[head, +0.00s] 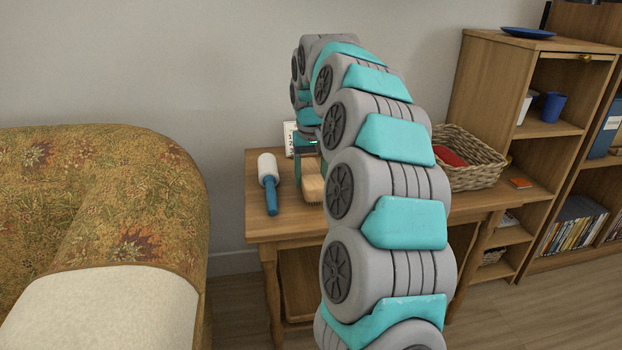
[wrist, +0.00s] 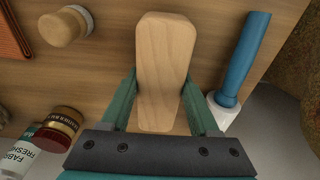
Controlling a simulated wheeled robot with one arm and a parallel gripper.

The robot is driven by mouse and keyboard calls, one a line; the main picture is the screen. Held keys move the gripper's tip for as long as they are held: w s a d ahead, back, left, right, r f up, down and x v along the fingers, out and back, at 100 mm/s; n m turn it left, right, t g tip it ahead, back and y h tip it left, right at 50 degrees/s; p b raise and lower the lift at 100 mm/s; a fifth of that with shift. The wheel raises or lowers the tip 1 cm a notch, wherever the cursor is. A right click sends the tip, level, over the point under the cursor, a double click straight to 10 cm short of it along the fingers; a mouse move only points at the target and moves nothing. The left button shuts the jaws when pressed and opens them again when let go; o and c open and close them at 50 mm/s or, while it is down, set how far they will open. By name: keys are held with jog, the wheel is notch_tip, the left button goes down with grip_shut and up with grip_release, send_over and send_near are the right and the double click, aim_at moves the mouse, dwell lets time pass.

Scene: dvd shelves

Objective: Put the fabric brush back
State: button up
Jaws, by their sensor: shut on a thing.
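The fabric brush, a pale wooden block with a rounded back, is between the two green fingers of my gripper (wrist: 160,98) in the wrist view (wrist: 165,60). The fingers are shut on its sides. In the head view the brush (head: 313,188) shows at the side table's top, partly hidden by my arm. I cannot tell whether it touches the tabletop. Its bristles are mostly hidden.
A lint roller with a blue handle (wrist: 243,58) lies close on the brush's right in the wrist view. A wooden-topped round item (wrist: 65,27) and several jars (wrist: 52,130) stand left. A wicker basket (head: 480,175) sits on the side table (head: 290,228).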

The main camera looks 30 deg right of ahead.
aim_at(312, 176)
jog(key=shift+f, duration=0.2)
jog(key=shift+f, duration=0.1)
jog(key=o, duration=1.5)
jog(key=shift+c, duration=0.2)
notch_tip(312, 176, up, 12)
jog(key=s+p, duration=0.1)
jog(key=shift+s+a, duration=0.2)
jog(key=shift+a, duration=0.1)
